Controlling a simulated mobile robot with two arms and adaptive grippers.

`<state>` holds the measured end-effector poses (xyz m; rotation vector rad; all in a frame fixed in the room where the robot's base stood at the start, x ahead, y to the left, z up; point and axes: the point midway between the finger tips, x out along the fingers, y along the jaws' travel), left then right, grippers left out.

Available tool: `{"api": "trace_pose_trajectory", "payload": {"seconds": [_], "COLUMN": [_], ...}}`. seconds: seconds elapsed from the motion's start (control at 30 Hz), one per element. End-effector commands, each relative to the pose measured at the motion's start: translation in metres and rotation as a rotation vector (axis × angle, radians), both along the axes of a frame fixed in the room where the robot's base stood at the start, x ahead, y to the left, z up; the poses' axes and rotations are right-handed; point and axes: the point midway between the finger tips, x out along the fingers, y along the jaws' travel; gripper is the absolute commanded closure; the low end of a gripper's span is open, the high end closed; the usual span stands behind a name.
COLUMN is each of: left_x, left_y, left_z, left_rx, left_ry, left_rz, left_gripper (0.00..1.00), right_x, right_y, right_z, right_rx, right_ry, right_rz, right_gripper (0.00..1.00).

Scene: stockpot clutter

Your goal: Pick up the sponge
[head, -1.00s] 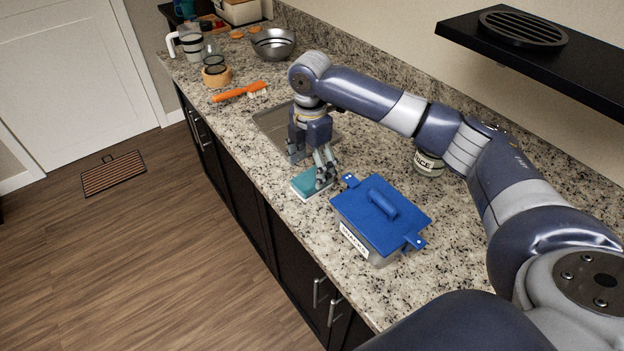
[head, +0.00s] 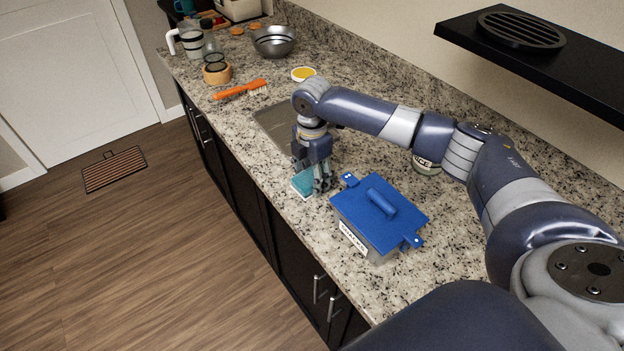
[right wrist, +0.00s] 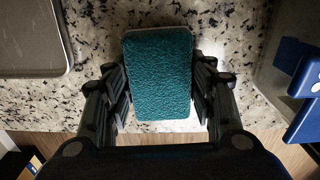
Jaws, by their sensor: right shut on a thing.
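The sponge (head: 302,184) is a teal block with a pale underside, lying at the front of the granite counter in the head view. It fills the middle of the right wrist view (right wrist: 158,75), its long side running away from the gripper. My right gripper (head: 318,185) points down at the sponge, its fingers on either side. In the right wrist view the fingers (right wrist: 160,88) press against both long sides of the sponge. I cannot tell whether the sponge is clear of the counter. Part of it is hidden behind the fingers in the head view. My left gripper is not in view.
A grey bin with a blue lid (head: 380,212) stands close to the right of the gripper. A sink or tray (head: 275,125) lies behind it. An orange brush (head: 240,90), a metal bowl (head: 273,41) and a yellow-topped item (head: 303,74) are farther back. A labelled jar (head: 424,166) stands under my arm.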

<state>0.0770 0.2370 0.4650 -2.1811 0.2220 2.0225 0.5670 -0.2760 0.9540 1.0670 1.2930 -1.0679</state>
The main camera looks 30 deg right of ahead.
Motion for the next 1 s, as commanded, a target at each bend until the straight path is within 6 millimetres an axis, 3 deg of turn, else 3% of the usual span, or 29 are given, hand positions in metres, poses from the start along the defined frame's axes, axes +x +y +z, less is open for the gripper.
{"api": "trace_pose_trajectory", "payload": {"seconds": [0.27,0.7,1.0], "left_x": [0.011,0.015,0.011], "left_y": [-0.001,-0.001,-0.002], "left_z": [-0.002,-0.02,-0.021], "left_rx": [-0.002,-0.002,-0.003], "left_ry": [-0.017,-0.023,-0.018], "left_rz": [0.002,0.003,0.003], "left_gripper": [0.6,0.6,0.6], "right_x": [0.001,0.001,0.0], "right_y": [0.0,0.001,0.0], "right_z": [0.009,0.088,0.101], "right_rx": [0.002,0.002,0.001], "right_ry": [-0.004,-0.004,0.0], "right_rz": [0.001,0.0,0.0], "right_gripper": [0.65,0.65,0.65]}}
